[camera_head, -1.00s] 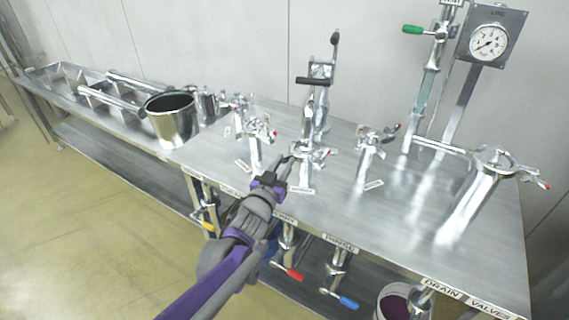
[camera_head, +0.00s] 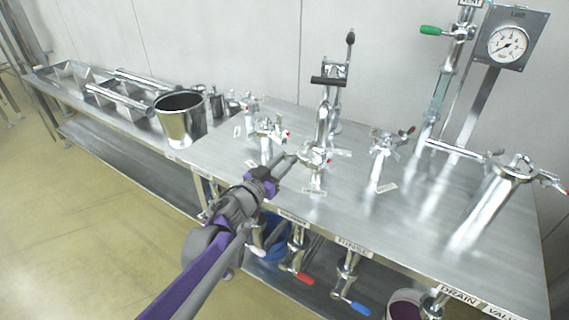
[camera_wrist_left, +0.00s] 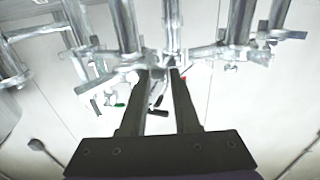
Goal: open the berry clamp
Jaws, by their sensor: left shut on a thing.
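The exact part between the fingertips is partly hidden. My right gripper is not in view.
Similar clamped stubs stand left (camera_head: 268,134) and right (camera_head: 386,150) of it. A steel pot (camera_head: 181,125) stands farther left. A pressure gauge (camera_head: 508,44) and a green-handled valve (camera_head: 433,31) are at the back right. Red (camera_head: 297,277) and blue (camera_head: 352,305) valve handles hang below the table edge.

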